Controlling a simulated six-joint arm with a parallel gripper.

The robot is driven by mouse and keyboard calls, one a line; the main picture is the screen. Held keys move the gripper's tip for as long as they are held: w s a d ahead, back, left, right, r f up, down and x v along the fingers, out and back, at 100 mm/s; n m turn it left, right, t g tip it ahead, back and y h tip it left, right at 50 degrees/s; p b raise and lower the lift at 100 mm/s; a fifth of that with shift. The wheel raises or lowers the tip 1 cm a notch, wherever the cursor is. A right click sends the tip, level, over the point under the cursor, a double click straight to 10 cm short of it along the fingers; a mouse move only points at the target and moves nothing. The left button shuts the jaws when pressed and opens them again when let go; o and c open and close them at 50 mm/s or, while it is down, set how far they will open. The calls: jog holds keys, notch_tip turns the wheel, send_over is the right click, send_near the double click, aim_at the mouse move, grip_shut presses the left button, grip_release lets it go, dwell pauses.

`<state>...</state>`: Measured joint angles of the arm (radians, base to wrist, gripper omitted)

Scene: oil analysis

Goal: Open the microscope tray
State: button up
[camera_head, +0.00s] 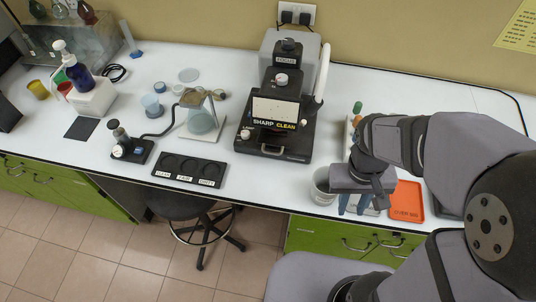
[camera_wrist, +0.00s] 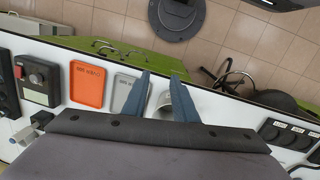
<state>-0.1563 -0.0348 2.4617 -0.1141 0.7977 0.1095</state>
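The microscope (camera_head: 284,95) stands at the back middle of the bench in the head view, with a "SHARP CLEAN" display on its front. Its black base (camera_head: 303,146) has a low front with a handle (camera_head: 271,149); the tray appears pushed in, though its edges are hard to make out. My gripper (camera_head: 351,207) is at the bench's front edge, to the right of and nearer than the microscope, well apart from it. In the wrist view my gripper (camera_wrist: 160,75) has its two blue fingers apart, with nothing held between them. The microscope's tray cannot be made out there.
A white bucket (camera_head: 322,187) stands just left of my gripper. An orange tray (camera_head: 406,203) and a grey tray (camera_wrist: 127,93) lie close by. A black three-well holder (camera_head: 188,170) and a flask stand (camera_head: 201,121) are left of the microscope. A stool (camera_head: 200,225) is below the bench.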

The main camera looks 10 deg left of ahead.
jog(key=w+a+f+n+t+h+b, duration=0.1)
jog(key=w+a+f+n+t, duration=0.1)
jog(key=a, duration=0.6)
jog(key=w+a+f+n+t+h+b, duration=0.2)
jog(key=w+a+f+n+t, duration=0.1)
jog(key=a+n+t, duration=0.3)
jog(key=w+a+f+n+t+h+b, duration=0.2)
jog(key=a+t, duration=0.5)
jog(key=a, duration=0.5)
jog(key=shift+w+a+f+n, duration=0.1)
jog(key=shift+w+f+n, duration=0.25)
jog(key=shift+w+n, duration=0.35)
jog(key=shift+w+a+f+n, duration=0.1)
jog(key=shift+w+f+n, duration=0.2)
jog(key=shift+w+n, duration=0.35)
jog(key=shift+p+x, duration=1.4)
jog(key=shift+x, duration=1.5)
jog(key=shift+w+d+f, duration=0.1)
jog(key=shift+w+d, duration=0.25)
jog(key=shift+w, duration=0.2)
grip_shut()
